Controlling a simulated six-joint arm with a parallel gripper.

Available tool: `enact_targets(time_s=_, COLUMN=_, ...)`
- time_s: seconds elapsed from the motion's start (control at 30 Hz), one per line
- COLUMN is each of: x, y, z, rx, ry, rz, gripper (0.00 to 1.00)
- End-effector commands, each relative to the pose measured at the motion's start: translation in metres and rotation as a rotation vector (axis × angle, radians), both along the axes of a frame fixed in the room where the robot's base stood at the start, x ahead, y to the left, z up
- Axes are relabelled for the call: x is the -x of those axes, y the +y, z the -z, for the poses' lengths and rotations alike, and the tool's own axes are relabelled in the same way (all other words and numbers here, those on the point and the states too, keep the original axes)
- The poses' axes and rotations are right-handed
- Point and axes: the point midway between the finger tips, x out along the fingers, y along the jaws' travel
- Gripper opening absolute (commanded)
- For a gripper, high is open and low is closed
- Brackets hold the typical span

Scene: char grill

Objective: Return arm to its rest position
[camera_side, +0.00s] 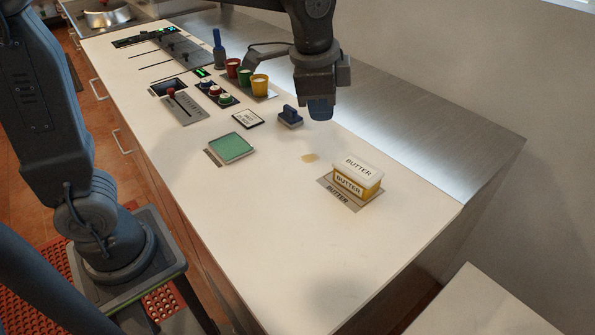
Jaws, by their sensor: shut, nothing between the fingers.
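My gripper (320,108) hangs over the right part of the white counter (265,215), pointing down. It is shut, and I see nothing held in it. It is above and behind the butter tub (357,177), apart from it. The tub is yellow with a white lid marked BUTTER, and it sits on a grey labelled mat (338,197). My arm's upper links run out of the top of the picture.
A blue-handled block (290,117) stands just left of my gripper. A green pad (231,147), a small sign (248,119), red, green and yellow cups (259,85), a blue bottle (219,52) and control panels (183,105) lie farther left. The front counter is clear.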

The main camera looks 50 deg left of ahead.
Motion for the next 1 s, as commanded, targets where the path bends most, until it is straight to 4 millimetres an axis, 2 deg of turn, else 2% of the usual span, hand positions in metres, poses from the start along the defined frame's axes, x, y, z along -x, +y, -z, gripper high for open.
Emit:
enact_targets(time_s=0.03, x=0.018, y=0.013, z=-0.008, rx=0.025, ry=-0.031, rz=-0.073, gripper=0.0)
enact_targets(time_s=0.2, x=0.072, y=0.045, z=-0.015, rx=0.111, ry=-0.121, rz=-0.309, gripper=0.0)
enact_targets(time_s=0.4, x=0.129, y=0.069, z=-0.002, rx=0.213, ry=-0.215, rz=-0.562, gripper=0.0)
enact_targets(time_s=0.5, x=0.148, y=0.075, z=0.007, rx=0.251, ry=-0.249, rz=-0.651, gripper=0.0)
enact_targets(time_s=0.7, x=0.164, y=0.079, z=0.017, rx=0.289, ry=-0.279, rz=-0.735, gripper=0.0)
enact_targets(time_s=1.0, x=0.165, y=0.08, z=0.018, rx=0.29, ry=-0.279, rz=-0.738, gripper=0.0)
